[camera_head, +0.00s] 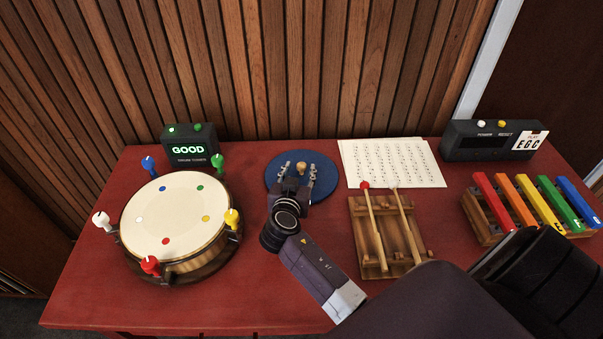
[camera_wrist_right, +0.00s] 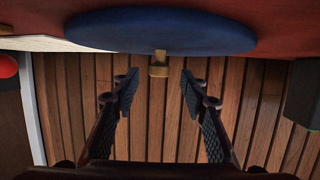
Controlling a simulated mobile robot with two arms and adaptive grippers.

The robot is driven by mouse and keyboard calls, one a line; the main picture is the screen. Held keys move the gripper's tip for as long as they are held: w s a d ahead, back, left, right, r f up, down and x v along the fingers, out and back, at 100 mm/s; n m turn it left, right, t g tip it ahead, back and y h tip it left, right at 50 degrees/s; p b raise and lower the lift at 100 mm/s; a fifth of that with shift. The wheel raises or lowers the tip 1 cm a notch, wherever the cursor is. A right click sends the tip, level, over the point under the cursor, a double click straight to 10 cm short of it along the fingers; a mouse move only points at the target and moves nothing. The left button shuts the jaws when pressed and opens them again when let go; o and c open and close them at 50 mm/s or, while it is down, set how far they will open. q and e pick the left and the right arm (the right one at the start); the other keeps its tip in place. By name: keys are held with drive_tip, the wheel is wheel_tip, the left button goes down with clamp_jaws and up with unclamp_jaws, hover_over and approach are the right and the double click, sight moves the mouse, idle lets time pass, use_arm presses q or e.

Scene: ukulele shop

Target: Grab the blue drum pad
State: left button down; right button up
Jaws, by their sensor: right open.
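The blue drum pad (camera_head: 326,184) is a flat round disc lying on the red table, with a small gold knob (camera_head: 301,168) at its middle. My right gripper (camera_head: 298,174) is over the pad, its two fingers open on either side of the knob. The right wrist view, which is upside down, shows the pad (camera_wrist_right: 160,30) at the top, and the knob (camera_wrist_right: 159,66) between and slightly beyond the open fingertips (camera_wrist_right: 160,82). The fingers look apart from the knob. My left gripper is not in view.
A drum (camera_head: 181,222) with coloured pegs stands left, before a green-lit "GOOD" box (camera_head: 190,149). A wooden rack (camera_head: 372,238) with two mallets and a paper sheet (camera_head: 390,163) lie right of the pad. A coloured xylophone (camera_head: 528,201) and a black box (camera_head: 480,141) stand far right.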

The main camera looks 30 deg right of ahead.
sight(301, 165)
drive_tip(key=shift+p+x, duration=0.3)
drive_tip(key=shift+x, duration=1.5)
drive_tip(key=shift+s, duration=0.1)
drive_tip(key=shift+c, duration=0.5)
drive_tip(key=shift+r, duration=0.1)
clamp_jaws()
